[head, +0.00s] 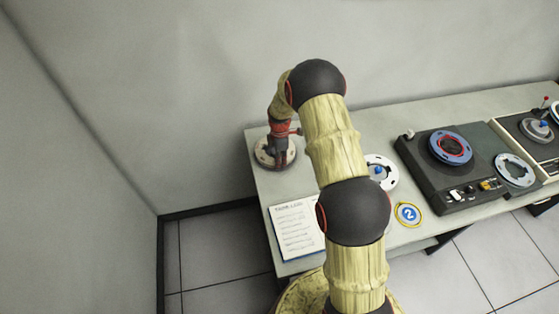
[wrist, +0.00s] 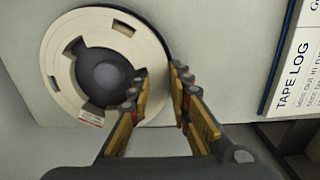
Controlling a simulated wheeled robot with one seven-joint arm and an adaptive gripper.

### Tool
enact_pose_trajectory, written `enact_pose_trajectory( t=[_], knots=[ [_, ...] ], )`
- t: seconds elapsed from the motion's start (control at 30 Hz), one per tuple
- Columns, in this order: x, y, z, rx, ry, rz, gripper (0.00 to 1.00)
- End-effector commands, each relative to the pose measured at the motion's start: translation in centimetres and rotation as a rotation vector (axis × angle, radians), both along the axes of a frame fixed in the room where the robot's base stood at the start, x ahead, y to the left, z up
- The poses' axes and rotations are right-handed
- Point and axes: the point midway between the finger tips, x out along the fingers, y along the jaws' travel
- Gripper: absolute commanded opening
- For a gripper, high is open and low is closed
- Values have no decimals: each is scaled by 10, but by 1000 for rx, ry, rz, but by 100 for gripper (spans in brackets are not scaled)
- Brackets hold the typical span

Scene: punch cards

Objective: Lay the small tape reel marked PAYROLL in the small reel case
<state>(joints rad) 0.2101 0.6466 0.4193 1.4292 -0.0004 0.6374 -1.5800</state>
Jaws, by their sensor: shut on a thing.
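A cream tape reel (wrist: 62,72) with a dark centre and a small red-and-white label (wrist: 91,118) fills the left of the wrist view; its writing is too small to read. In the head view the cream reel (head: 262,158) is at the table's left end, under my gripper (head: 277,140). My gripper (wrist: 160,80) is shut on the reel's right rim, one finger inside the ring and one outside. The reel looks flat and close to the tabletop; I cannot tell whether it touches. I cannot pick out the small reel case for certain.
A tape log sheet (head: 297,229) lies at the front left of the table (head: 440,112). A white disc with a blue centre (head: 383,172) is partly behind my arm. A yellow-rimmed disc marked 2 (head: 408,214) and a tape machine (head: 420,178) with a blue reel (head: 437,157) stand right.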

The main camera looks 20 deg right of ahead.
Motion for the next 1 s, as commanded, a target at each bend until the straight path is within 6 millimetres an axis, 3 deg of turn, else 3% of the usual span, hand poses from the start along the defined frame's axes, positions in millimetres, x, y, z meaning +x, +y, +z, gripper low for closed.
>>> enact_pose_trajectory(
  t=[0.7, 0.73, 1.0],
  knots=[
    [0, 0, -13, 0, -1, 0, 0],
    [0, 0, -12, 0, -1, 0, 21],
    [-1, 0, -13, 0, 2, 0, 37]
  ],
)
